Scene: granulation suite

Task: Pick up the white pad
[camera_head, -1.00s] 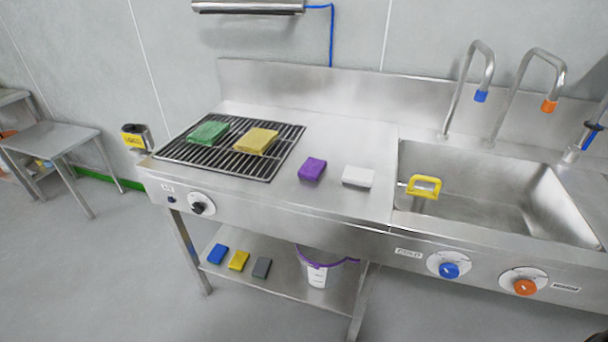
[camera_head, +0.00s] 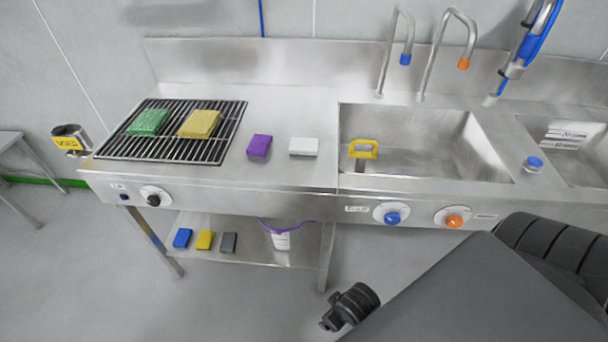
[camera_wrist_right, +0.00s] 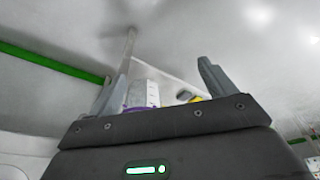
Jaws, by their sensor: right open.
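The white pad (camera_head: 304,146) lies flat on the steel counter, between a purple pad (camera_head: 259,146) on its left and the sink on its right. It is clear of both. My right gripper shows in the right wrist view (camera_wrist_right: 163,78), with its two fingers apart and nothing between them. In the head view my dark right arm comes in at the lower right, in front of the counter and well away from the white pad. I cannot make out the white pad in the right wrist view. My left gripper is in neither view.
A green pad (camera_head: 149,122) and a yellow pad (camera_head: 200,124) lie on a black grate (camera_head: 170,148). The sink (camera_head: 440,160) holds a yellow-handled tool (camera_head: 364,149). Counter behind the white pad is clear.

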